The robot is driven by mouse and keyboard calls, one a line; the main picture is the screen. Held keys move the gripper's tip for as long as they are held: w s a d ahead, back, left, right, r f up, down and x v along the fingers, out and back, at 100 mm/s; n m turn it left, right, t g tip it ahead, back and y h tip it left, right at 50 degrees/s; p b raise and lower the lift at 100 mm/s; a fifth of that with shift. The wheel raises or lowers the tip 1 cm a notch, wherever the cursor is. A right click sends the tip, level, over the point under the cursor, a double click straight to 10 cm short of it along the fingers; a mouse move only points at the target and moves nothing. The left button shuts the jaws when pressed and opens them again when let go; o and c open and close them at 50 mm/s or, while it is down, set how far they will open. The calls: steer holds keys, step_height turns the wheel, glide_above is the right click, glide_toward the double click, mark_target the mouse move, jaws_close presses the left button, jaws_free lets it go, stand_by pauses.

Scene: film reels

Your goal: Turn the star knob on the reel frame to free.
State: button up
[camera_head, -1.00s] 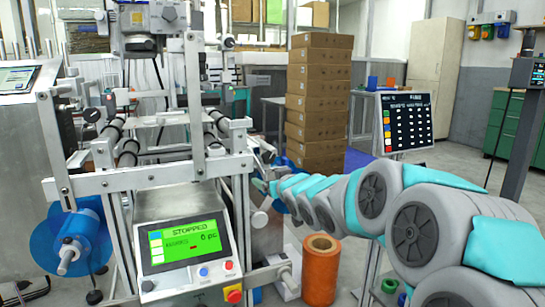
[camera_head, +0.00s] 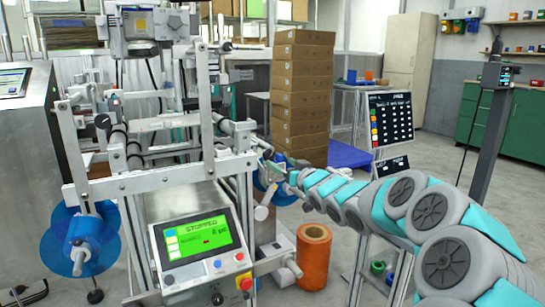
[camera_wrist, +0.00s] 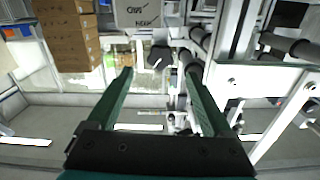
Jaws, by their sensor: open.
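The metal reel frame (camera_head: 235,165) stands at the left of the head view, and its bars fill the right of the wrist view (camera_wrist: 270,75). In the wrist view a dark knob (camera_wrist: 160,54), which looks like the star knob, lies just beyond and between my fingertips. Its setting cannot be read. My gripper (camera_wrist: 158,76) is open with nothing between its two green fingers. It appears apart from the knob. In the head view my arm reaches to the right side of the frame, and the fingers are too small to make out.
A screen reading STOPPED (camera_head: 197,238) sits on the machine's front. An orange roll (camera_head: 313,255) stands on the floor. Stacked cartons (camera_head: 302,90) and a dark sign board (camera_head: 391,120) stand behind my arm. A blue reel (camera_head: 80,240) hangs at the left.

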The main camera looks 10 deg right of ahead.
mark_target(270, 156)
steer(key=shift+p+x, duration=0.4)
steer(key=shift+x, duration=3.25)
steer(key=shift+c, duration=0.3)
jaws_close()
steer(key=shift+f, duration=0.1)
steer(key=shift+d+n, duration=0.1)
steer(key=shift+n, duration=0.3)
steer(key=shift+f+n+b, duration=0.1)
steer(key=shift+n+b, duration=0.5)
steer(key=shift+n, duration=0.4)
steer(key=n+b, duration=0.2)
steer(key=n, duration=0.2)
steer(key=shift+n, duration=0.3)
